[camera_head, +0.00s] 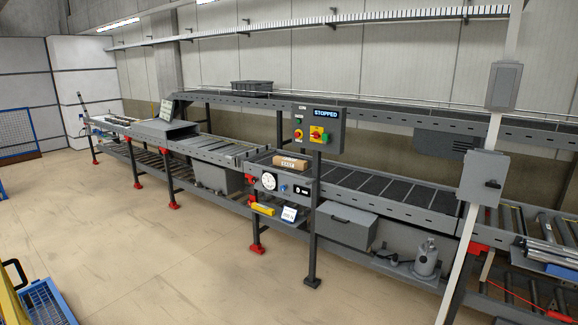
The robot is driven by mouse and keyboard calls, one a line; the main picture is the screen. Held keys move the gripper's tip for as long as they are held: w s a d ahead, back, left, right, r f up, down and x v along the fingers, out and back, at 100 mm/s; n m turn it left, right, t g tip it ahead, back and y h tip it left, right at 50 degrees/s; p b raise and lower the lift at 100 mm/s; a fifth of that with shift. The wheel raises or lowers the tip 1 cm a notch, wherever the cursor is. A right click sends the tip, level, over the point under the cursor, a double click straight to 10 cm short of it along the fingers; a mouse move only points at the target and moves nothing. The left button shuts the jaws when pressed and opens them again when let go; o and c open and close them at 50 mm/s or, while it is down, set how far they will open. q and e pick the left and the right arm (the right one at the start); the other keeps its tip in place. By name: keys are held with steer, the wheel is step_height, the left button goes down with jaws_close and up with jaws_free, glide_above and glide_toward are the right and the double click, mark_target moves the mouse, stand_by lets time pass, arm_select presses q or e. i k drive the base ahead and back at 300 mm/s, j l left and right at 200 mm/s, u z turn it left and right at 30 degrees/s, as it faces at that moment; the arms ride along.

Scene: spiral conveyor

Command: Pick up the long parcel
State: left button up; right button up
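A brown cardboard parcel (290,161) with a printed label on its side lies on the conveyor, just behind the front control panel. It is the only cardboard parcel I can make out, and it looks somewhat longer than tall. Its lower edge is partly hidden by the panel and conveyor rail. Neither of my grippers shows in the head view.
A control box (318,130) reading "STOPPED" stands on a post before the conveyor (370,186). A grey tote (250,87) sits on the upper line. A pale post (478,200) stands at right. A blue crate (45,300) is lower left. The floor (150,250) is open.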

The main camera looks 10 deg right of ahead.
mark_target(301, 165)
steer(key=i+j+u, duration=0.2)
steer(key=i, duration=0.55)
steer(key=i+j, duration=0.1)
steer(key=i, duration=2.25)
steer(key=i+j+z, duration=0.1)
steer(key=i+z, duration=0.35)
steer(key=i+j+z, duration=0.3)
steer(key=i+z, duration=0.15)
steer(key=i+j+z, duration=0.65)
steer(key=j+z, duration=0.3)
